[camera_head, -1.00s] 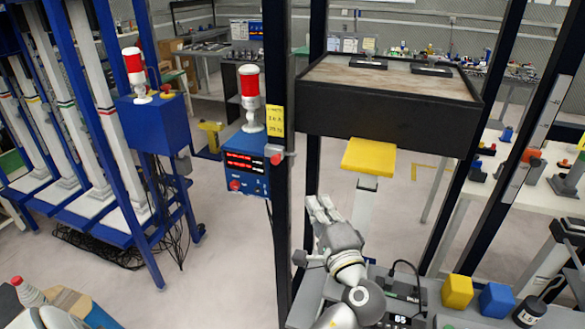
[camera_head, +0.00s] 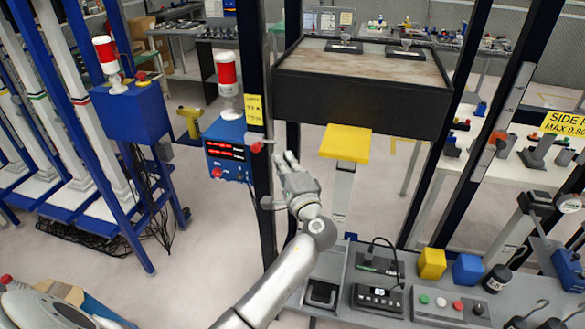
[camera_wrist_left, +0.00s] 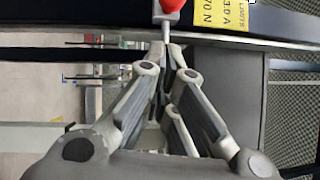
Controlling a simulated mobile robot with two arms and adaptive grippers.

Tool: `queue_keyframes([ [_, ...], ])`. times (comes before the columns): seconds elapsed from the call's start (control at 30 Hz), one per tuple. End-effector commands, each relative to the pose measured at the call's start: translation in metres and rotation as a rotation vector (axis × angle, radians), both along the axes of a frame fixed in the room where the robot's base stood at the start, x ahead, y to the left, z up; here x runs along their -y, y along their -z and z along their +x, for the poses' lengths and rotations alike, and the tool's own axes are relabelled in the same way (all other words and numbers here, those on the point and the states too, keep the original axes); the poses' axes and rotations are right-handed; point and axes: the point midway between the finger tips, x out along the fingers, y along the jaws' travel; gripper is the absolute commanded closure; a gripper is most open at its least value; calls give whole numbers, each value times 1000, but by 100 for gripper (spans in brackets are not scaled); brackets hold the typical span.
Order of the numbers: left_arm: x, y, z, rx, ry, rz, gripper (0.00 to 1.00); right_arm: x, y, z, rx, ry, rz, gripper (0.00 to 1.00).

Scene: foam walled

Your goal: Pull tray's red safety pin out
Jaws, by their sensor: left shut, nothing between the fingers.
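The black-walled tray (camera_head: 350,101) with a brown top is held in the dark frame. The red safety pin (camera_head: 256,148) shows as a small red knob with a grey rod at the dark post, left of the tray. In the left wrist view the red knob (camera_wrist_left: 172,4) is cut by the top edge, with a grey block and rod below it. My left gripper (camera_head: 284,160) is shut and empty, just right of and below the rod. In the left wrist view its fingertips (camera_wrist_left: 166,48) converge at the rod's end; I cannot tell whether they touch. My right gripper is out of view.
A blue control box (camera_head: 229,150) with a red beacon stands left of the dark post (camera_head: 262,190). A yellow block (camera_head: 345,144) sits below the tray. A grey bench (camera_head: 400,275) with a button panel and coloured cubes lies at lower right.

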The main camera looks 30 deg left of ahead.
Motion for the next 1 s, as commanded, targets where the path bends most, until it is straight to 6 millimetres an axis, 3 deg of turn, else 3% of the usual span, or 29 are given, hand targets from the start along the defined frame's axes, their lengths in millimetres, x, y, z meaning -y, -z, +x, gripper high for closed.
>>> queue_keyframes([
  [0.03, -8, -5, -3, -4, -2, 3, 100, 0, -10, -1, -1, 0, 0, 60],
  [0.3, -31, -5, -4, -3, 1, 1, 100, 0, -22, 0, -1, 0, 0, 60],
  [0.77, -35, -4, -5, -2, 1, 1, 100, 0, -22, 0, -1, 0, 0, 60],
  [1.0, -67, -3, -12, -2, -1, 2, 100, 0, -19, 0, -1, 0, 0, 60],
])
